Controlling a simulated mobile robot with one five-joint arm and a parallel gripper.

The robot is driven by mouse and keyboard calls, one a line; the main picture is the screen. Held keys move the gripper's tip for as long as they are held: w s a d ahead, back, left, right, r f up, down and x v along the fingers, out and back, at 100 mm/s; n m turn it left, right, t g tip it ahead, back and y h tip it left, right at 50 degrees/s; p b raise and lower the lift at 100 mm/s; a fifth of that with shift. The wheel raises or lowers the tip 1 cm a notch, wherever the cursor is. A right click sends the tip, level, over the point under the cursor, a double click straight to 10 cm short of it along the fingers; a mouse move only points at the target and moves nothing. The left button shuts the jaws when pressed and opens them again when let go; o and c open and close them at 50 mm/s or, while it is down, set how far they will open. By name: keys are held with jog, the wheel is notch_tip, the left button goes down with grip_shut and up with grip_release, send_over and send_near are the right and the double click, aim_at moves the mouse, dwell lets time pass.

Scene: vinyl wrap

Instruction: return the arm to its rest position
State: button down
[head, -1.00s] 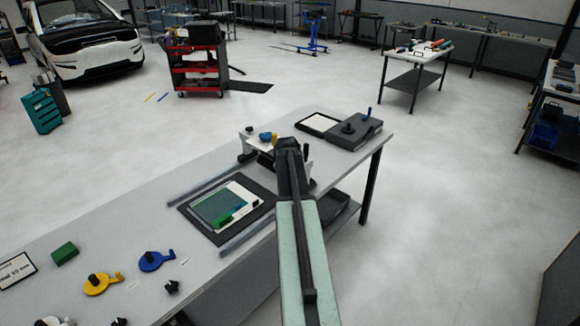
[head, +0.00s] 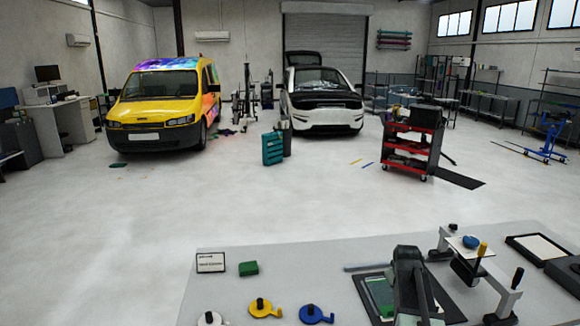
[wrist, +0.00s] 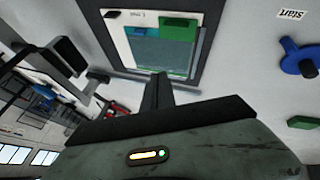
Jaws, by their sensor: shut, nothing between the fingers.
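My gripper (wrist: 160,88) shows in the wrist view as a dark narrow finger pair, shut and empty. In the head view my arm's dark end (head: 408,262) stands in front of the framed panel at the bottom right, and the fingertips are hidden there. The panel's dark mat (head: 452,311) lies on the grey bench (head: 340,270). In the wrist view the panel (wrist: 160,44) is ahead of the fingers, with a green block (wrist: 178,28) on it. I see no contact between gripper and panel.
Yellow (head: 262,308) and blue (head: 314,315) handled discs and a green block (head: 248,268) lie to the left. Open floor (head: 240,210) spreads beyond the bench.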

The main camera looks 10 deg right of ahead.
jog(key=s+a+f+y+b, duration=0.1)
jog(key=s+a+f, duration=0.1)
jog(key=a, duration=0.7)
jog(key=s+a+f+g+y+b, duration=0.1)
jog(key=s+a+f, duration=0.2)
jog(key=a, duration=0.6)
jog(key=s+a+f+n+g+y+b, duration=0.1)
jog(key=s+a+f, duration=0.1)
jog(key=a, duration=0.8)
jog(key=shift+s+a+f, duration=0.1)
jog(key=shift+s+f, duration=0.15)
jog(key=shift+s, duration=0.1)
jog(key=s+a+m+g, duration=0.3)
jog(key=s, duration=0.7)
jog(key=shift+f+m+g+y, duration=0.3)
jog(key=shift+f+g, duration=0.1)
